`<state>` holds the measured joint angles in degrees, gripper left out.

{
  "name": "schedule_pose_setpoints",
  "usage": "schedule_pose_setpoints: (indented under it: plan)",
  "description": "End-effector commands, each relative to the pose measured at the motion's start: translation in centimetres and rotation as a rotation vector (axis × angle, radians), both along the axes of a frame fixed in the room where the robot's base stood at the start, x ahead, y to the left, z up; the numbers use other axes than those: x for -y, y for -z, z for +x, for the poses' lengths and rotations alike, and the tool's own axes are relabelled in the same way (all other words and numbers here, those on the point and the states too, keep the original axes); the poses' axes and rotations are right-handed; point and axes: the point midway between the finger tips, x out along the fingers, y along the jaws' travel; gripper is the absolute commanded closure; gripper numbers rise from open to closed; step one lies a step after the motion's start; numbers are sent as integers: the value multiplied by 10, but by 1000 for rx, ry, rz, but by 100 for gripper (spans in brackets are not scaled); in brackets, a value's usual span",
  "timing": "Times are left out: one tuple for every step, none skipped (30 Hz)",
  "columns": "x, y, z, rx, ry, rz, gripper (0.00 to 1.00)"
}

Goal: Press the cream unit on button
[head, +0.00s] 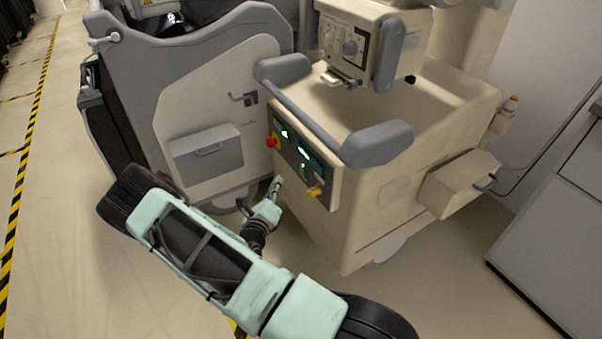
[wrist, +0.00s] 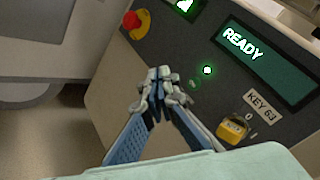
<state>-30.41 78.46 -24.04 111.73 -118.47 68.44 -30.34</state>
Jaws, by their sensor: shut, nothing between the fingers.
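The cream unit (head: 385,200) stands in the middle right of the head view, with a dark control panel (head: 305,160) on its front. In the wrist view, the panel (wrist: 170,50) has a small lit green round light or button (wrist: 207,70) with a dim green ring below left of it. No "on" label is legible. A green screen (wrist: 262,62) reads READY. My gripper (wrist: 160,76) is shut and empty, its tips left of the green light in the picture. In the head view, my gripper (head: 276,182) is just below the panel's left part; contact cannot be told.
A red knob (wrist: 131,20) on a yellow base and a yellow key switch (wrist: 232,129) by a KEY 63 label (wrist: 262,102) flank the green light. A grey handle (head: 378,143) juts out above the panel. A grey cart (head: 215,100) stands close at left.

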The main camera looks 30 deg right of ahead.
Motion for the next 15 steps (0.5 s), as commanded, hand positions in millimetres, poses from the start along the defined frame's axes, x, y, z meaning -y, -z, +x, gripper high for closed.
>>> schedule_pose_setpoints:
  plan:
    - [10, 0, 0, -1, 3, -2, 100]
    - [14, 0, 0, -1, 3, -2, 100]
    - [19, 1, 0, -1, 3, -2, 100]
    - [23, 1, 0, -1, 3, -2, 100]
    - [27, 1, 0, -1, 3, -1, 100]
    - [31, 0, 0, -2, 1, -2, 100]
    - [34, 0, 1, -2, 1, -2, 100]
    - [37, -1, 1, -1, 1, -2, 100]
    - [41, -1, 1, 0, 2, -1, 100]
    - [43, -1, 1, 0, 2, -1, 100]
    - [45, 0, 1, -1, 1, -1, 100]
    - [47, 0, 1, -1, 1, 0, 100]
    - [48, 0, 1, -1, 0, -1, 100]
    - [49, 0, 1, -1, 0, -1, 100]
    - [50, 0, 1, -1, 0, -1, 100]
